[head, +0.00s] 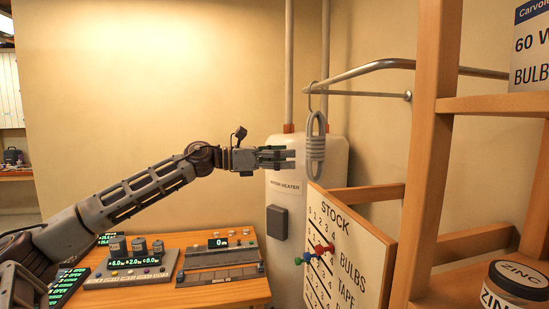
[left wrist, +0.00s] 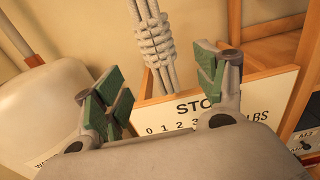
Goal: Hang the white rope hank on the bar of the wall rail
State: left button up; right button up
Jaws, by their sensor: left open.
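The white rope hank (head: 315,146) hangs upright by its thin loop at the left end of the bar (head: 360,70) of the wall rail, in the head view. Its bound coils (left wrist: 153,38) show at the top of the left wrist view. My left gripper (head: 287,158) is open and empty, level with the hank and just left of it. In the left wrist view the two green-padded fingers (left wrist: 163,88) are apart, with the hank beyond them and no rope visibly between the pads. My right gripper is out of view.
A white water heater (head: 340,165) stands behind my gripper. Below the hank is a STOCK board (head: 345,240) with coloured pegs. A wooden shelf (head: 432,150) with a ZINC jar (head: 515,285) blocks the right. A bench (head: 225,295) with instruments lies lower left.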

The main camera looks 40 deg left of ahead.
pick_arm(q)
jog(key=shift+v, duration=1.15)
jog(key=shift+s, duration=0.1)
